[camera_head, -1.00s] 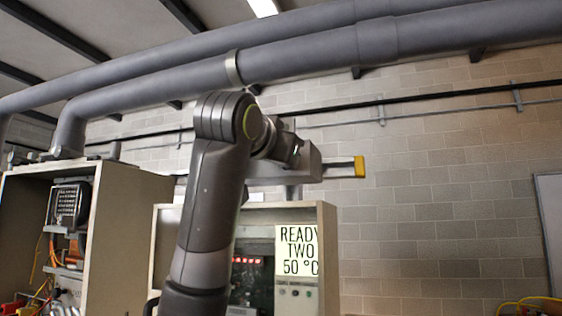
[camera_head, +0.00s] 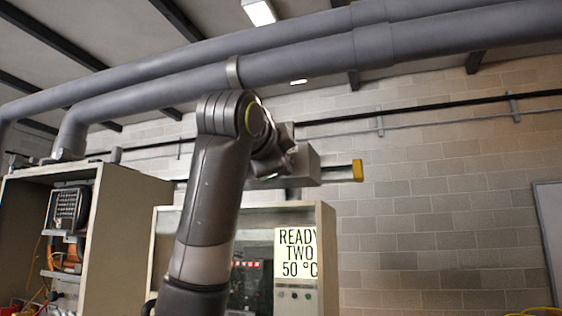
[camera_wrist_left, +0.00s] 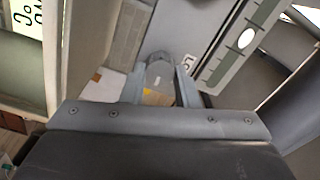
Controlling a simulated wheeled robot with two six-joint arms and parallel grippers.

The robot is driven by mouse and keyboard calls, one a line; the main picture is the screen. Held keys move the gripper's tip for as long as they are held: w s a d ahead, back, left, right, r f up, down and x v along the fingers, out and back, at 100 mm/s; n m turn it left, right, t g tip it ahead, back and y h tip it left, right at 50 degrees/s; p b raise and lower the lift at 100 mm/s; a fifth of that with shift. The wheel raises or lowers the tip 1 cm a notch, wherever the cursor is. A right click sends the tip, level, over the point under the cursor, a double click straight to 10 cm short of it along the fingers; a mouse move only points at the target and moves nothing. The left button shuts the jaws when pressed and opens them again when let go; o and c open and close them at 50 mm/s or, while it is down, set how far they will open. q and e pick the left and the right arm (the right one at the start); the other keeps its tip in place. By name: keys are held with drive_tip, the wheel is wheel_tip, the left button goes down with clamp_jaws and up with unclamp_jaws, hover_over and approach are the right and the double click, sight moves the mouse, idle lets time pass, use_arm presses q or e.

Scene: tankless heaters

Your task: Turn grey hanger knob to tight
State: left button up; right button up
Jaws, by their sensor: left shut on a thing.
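The grey knob (camera_wrist_left: 160,73) shows in the left wrist view as a short round grey piece between the two fingers of my left gripper (camera_wrist_left: 160,92). The fingers are shut on its sides. A dark mark on a light label (camera_wrist_left: 189,63) is just right of it. In the head view my left arm rises in the middle, and its wrist bends right above the cabinet with the "READY TWO 50 °C" sign (camera_head: 297,252). I cannot make out the fingers or the knob there. My right gripper is not in view.
Thick grey pipes (camera_head: 310,60) run across above my arm. An open cabinet (camera_head: 120,215) with wiring stands at the left. The brick wall (camera_head: 430,220) to the right has clear space before it.

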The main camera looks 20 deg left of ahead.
use_arm(q)
drive_tip(key=shift+f+m, duration=0.1)
drive_tip(key=shift+m, duration=2.1)
drive_tip(key=o, duration=1)
drive_tip(key=shift+c, duration=0.2)
drive_tip(key=shift+s, duration=0.1)
drive_tip(key=shift+s+b, duration=0.3)
drive_tip(key=shift+b, duration=0.2)
drive_tip(key=s+b, duration=0.8)
drive_tip(key=s, duration=0.8)
drive_tip(key=shift+s+a, duration=0.25)
drive_tip(key=shift+s, duration=0.1)
